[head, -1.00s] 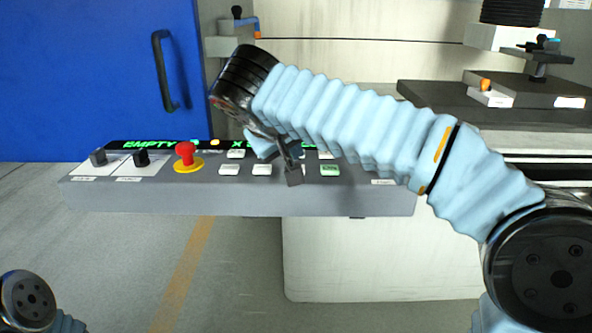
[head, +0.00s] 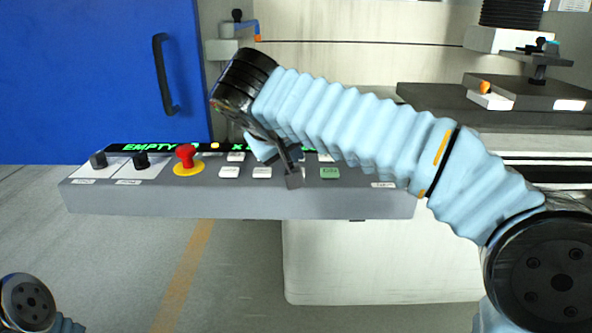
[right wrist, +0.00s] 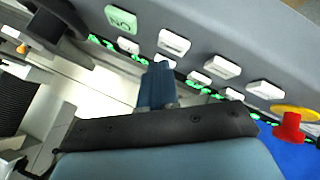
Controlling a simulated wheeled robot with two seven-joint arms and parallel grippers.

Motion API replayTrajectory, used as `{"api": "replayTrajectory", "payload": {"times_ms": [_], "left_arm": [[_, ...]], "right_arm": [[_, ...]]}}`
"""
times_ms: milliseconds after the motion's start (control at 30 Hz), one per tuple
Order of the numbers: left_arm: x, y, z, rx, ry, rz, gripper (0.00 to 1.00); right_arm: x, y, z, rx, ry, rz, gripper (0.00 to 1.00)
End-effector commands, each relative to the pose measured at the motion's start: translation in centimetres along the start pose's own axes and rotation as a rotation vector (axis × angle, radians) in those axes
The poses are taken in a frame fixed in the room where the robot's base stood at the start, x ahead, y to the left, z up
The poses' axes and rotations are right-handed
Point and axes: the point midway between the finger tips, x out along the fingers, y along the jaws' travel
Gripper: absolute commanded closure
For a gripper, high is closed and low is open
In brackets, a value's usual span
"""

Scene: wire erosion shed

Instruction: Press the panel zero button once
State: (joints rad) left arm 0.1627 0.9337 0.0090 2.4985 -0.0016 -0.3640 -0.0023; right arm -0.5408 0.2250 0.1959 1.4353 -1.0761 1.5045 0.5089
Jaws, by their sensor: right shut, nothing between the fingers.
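The grey control panel (head: 380,200) carries two rows of small pale buttons and one green button (head: 330,172). Their labels are too small to read, so I cannot tell which one is zero. My right gripper (head: 294,180) is shut and empty, its tips pointing down over the button area. It hides part of the rows in the head view. In the right wrist view, the shut fingers (right wrist: 157,75) appear beside a white button (right wrist: 173,42), with the green button (right wrist: 121,20) farther left. I cannot tell whether the tips touch anything. My left gripper is out of view.
A red emergency knob (head: 185,157) on a yellow ring and two black knobs (head: 141,160) stand on the panel's left. A dark display strip (head: 150,147) with green text runs behind the buttons. A blue door (head: 90,80) is behind left. Dark machine blocks (head: 430,95) stand at right.

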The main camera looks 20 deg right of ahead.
Motion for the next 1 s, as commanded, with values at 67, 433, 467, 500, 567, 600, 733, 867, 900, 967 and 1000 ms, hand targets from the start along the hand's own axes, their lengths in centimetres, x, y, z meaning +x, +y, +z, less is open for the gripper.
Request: {"api": "replayTrajectory", "payload": {"times_ms": [67,433,467,500,567,600,733,867,900,967,1000], "left_arm": [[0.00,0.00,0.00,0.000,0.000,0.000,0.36],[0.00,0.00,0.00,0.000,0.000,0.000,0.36],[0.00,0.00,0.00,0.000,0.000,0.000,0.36],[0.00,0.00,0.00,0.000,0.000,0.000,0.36],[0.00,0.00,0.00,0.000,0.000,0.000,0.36],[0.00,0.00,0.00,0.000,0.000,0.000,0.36],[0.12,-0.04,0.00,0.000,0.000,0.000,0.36],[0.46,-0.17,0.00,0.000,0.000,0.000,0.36],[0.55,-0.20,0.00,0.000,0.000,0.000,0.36],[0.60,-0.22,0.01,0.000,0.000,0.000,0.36],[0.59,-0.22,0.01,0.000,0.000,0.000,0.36]], "right_arm": [[0.00,0.00,0.00,0.000,0.000,0.000,1.00],[0.00,0.00,0.00,0.000,0.000,0.000,1.00],[0.00,0.00,0.00,0.000,0.000,0.000,1.00],[0.00,0.00,0.00,0.000,0.000,0.000,1.00],[0.00,0.00,0.00,0.000,0.000,0.000,1.00],[0.00,0.00,0.00,0.000,0.000,0.000,1.00],[0.11,-0.08,0.08,0.000,0.000,0.000,1.00],[0.44,-0.33,0.33,0.000,0.000,0.000,1.00],[0.53,-0.39,0.40,0.000,0.000,0.000,1.00],[0.60,-0.44,0.45,0.000,0.000,0.000,1.00],[0.59,-0.44,0.45,0.000,0.000,0.000,1.00]]}}
